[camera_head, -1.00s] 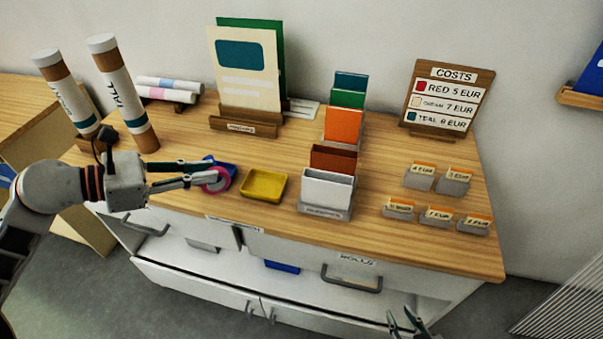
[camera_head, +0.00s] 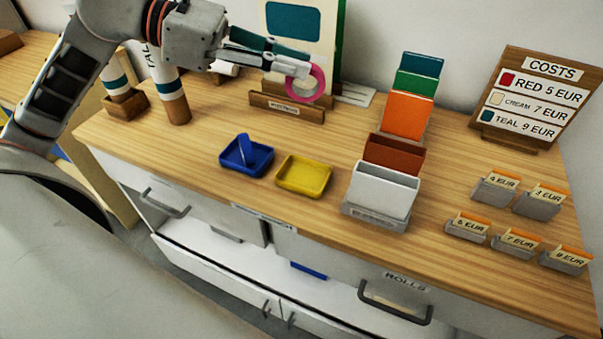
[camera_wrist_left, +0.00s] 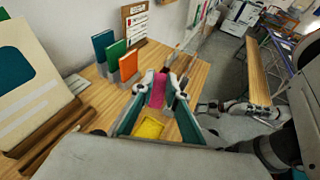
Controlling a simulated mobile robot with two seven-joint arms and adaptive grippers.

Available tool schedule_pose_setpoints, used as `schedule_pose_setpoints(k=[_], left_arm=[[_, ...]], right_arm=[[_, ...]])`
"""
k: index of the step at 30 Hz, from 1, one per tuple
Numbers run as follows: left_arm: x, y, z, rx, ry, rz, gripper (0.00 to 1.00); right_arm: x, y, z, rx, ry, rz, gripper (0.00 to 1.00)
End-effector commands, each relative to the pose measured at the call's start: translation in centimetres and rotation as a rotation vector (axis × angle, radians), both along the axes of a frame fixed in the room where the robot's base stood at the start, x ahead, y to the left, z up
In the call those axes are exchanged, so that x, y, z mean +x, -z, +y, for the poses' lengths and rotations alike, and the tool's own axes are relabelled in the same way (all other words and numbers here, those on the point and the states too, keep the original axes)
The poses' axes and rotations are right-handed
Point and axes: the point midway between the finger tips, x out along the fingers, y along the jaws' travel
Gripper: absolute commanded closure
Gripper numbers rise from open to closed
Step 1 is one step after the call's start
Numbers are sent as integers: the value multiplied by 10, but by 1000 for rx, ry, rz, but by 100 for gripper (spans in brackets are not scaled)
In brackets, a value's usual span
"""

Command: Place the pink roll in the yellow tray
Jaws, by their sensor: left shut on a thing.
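The pink roll (camera_head: 306,84) is a ring of pink tape held up in the air in front of the poster stand. My left gripper (camera_head: 297,70) is shut on it, and the roll also shows between the fingers in the left wrist view (camera_wrist_left: 158,90). The yellow tray (camera_head: 304,177) lies empty on the wooden table, below the roll and apart from it. It also shows in the left wrist view (camera_wrist_left: 149,128), beneath the gripper. My right gripper does not show clearly in the head view.
A blue tray (camera_head: 246,157) with a blue item in it sits just left of the yellow tray. A white card holder (camera_head: 383,193) stands close on the right, with coloured cards behind. A cardboard tube (camera_head: 172,95) stands at the back left. Price card holders (camera_head: 495,187) are at the right.

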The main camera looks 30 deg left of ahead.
Motion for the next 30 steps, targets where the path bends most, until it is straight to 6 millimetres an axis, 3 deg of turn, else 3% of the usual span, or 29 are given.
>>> schedule_pose_setpoints(k=[15, 30], left_arm=[[0, 117, 0, -5, -2, 7, 100], [0, 178, 0, -4, -2, 4, 100]], right_arm=[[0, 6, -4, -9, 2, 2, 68], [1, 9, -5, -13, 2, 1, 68]])
